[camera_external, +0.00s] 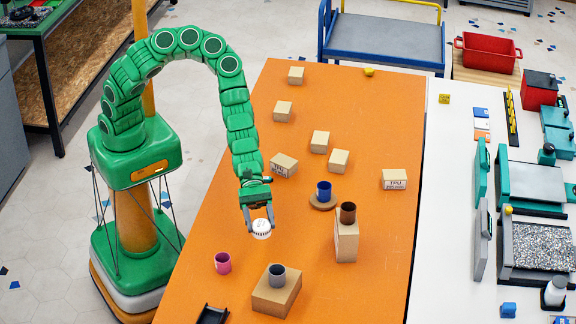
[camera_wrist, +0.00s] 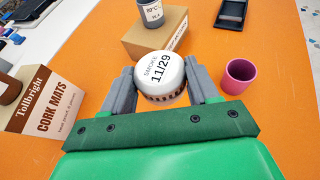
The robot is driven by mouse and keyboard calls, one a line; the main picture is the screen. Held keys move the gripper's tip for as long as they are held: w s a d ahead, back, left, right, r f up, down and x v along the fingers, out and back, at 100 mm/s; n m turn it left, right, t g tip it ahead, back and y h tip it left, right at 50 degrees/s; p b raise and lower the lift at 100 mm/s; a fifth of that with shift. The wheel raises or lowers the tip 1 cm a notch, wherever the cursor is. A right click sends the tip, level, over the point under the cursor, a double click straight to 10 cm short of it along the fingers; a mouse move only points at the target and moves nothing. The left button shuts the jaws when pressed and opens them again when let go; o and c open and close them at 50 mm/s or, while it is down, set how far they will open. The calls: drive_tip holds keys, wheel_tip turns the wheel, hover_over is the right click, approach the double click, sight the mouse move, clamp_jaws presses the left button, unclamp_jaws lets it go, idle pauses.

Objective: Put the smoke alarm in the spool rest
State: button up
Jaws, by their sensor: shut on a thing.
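The smoke alarm (camera_external: 261,229) is a small white round drum with "SMOKE" and "11/29" on its face. In the wrist view the smoke alarm (camera_wrist: 160,76) sits between the two grey fingers of my gripper (camera_wrist: 161,88), which is shut on it. In the external view my gripper (camera_external: 260,222) points down and holds it over the orange table, left of the middle. A dark, shallow open tray (camera_external: 212,314) lies at the table's near edge, and it also shows at the top of the wrist view (camera_wrist: 230,14). It may be the spool rest; no label shows.
A grey cup (camera_external: 277,275) stands on a low box (camera_external: 277,295). A pink cup (camera_external: 223,263) stands alone. A brown cup (camera_external: 348,212) tops a tall cork mats box (camera_external: 346,242). A blue cup (camera_external: 324,191) stands on a round base. Several boxes lie farther back.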

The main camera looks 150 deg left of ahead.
sight(256, 230)
drive_tip(key=shift+w+d+r, duration=0.2)
drive_tip(key=shift+w+r, duration=0.05)
drive_tip(key=shift+r, duration=0.1)
drive_tip(key=shift+m+g+h, duration=0.3)
drive_tip(key=shift+m+h, duration=0.3)
drive_tip(key=shift+m, duration=0.1)
drive_tip(key=w+d+r, duration=0.2)
drive_tip(key=shift+w+d+r, duration=0.1)
drive_tip(key=shift+d+r, duration=0.15)
drive_tip(key=shift+d, duration=0.1)
drive_tip(key=d+r+m+g+h, duration=0.2)
drive_tip(key=d+m+g+h, duration=0.1)
drive_tip(key=d, duration=0.8)
drive_tip(key=d+r+m+g+h, duration=0.3)
drive_tip(key=d+m, duration=0.1)
drive_tip(key=d, duration=0.6)
drive_tip(key=w+f, duration=0.3)
drive_tip(key=w, duration=0.1)
drive_tip(key=w+d+f, duration=0.1)
drive_tip(key=w+f, duration=0.3)
drive_tip(key=w, duration=0.1)
drive_tip(key=w+f, duration=0.4)
drive_tip(key=shift+w+d, duration=0.25)
drive_tip(key=shift+d, duration=0.1)
drive_tip(key=shift+f, duration=1.2)
drive_tip(key=shift+f, duration=0.65)
